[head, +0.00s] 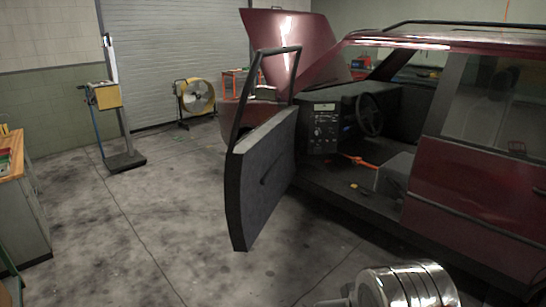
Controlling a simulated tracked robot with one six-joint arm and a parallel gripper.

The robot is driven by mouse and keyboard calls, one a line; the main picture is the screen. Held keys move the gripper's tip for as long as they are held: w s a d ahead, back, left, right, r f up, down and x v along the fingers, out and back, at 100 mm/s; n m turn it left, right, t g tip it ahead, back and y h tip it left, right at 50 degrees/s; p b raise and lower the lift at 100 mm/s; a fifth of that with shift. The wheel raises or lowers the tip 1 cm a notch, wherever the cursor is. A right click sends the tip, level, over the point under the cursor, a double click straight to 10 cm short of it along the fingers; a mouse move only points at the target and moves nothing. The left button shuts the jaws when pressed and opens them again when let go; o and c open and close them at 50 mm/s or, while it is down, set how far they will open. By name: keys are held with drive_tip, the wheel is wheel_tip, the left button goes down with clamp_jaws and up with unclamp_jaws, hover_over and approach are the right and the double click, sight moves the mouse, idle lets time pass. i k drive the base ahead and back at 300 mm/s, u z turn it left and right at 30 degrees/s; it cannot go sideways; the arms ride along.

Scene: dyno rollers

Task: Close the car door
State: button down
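The car (470,185) is dark red and fills the right side of the head view. Its front door (262,175) stands wide open, swung out to the left, with its dark grey inner panel and black window frame facing me. The doorway is open, and the dashboard and steering wheel (368,114) show inside. A shiny banded metal cylinder (408,287) at the bottom edge looks like part of my arm. My gripper's fingers are not visible in this view.
The car's hood (285,45) is raised. A workbench (22,200) is at the left edge. The concrete floor (150,225) left of the door is clear.

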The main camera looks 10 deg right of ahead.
sight(260, 166)
drive_tip(key=u, duration=0.3)
drive_tip(key=i, duration=1.45)
drive_tip(key=u, duration=0.65)
drive_tip(key=i, duration=0.75)
drive_tip(key=u, duration=0.75)
drive_tip(key=i, duration=0.95)
drive_tip(key=u, duration=0.3)
